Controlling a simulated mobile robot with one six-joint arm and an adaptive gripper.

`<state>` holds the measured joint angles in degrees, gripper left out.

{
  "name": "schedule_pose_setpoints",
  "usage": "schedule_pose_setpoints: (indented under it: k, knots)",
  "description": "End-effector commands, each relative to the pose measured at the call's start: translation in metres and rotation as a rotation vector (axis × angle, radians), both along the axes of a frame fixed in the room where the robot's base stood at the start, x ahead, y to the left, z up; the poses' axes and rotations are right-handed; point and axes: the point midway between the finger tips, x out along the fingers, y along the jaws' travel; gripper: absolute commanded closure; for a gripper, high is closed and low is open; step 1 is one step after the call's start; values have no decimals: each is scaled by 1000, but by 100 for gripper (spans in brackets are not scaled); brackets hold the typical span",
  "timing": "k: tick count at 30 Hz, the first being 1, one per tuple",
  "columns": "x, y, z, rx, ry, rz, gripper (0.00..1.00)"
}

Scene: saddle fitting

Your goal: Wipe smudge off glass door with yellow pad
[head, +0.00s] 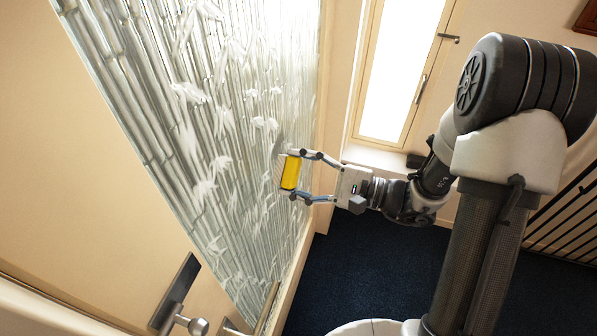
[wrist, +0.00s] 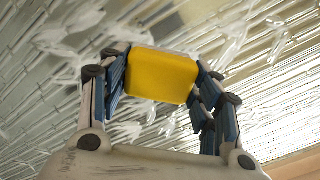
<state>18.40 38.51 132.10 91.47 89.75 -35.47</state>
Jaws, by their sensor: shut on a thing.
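The yellow pad (head: 291,173) is held between the two fingers of my gripper (head: 292,174), which is shut on it. In the wrist view the pad (wrist: 162,75) sits between the blue-lined fingers of my gripper (wrist: 163,82). The glass door panel (head: 215,130) has a bamboo-and-leaf pattern and fills the left-middle of the head view. The pad is close to the glass near its right side; I cannot tell whether it touches. A greyish patch (head: 278,150) shows on the glass beside the pad, partly hidden by it; it may be the smudge.
A door handle (head: 190,322) sticks out at the lower left of the door. A bright window (head: 400,70) with handles is behind my arm. Dark blue carpet (head: 350,270) covers the floor. A dark slatted railing or radiator (head: 570,220) stands at the right.

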Motion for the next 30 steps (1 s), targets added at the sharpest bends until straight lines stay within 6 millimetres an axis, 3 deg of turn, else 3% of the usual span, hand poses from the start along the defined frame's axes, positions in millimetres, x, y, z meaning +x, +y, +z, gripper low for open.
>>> schedule_pose_setpoints:
  k: [30]
  knots:
    - [9,15,0,-1,-2,0,61]
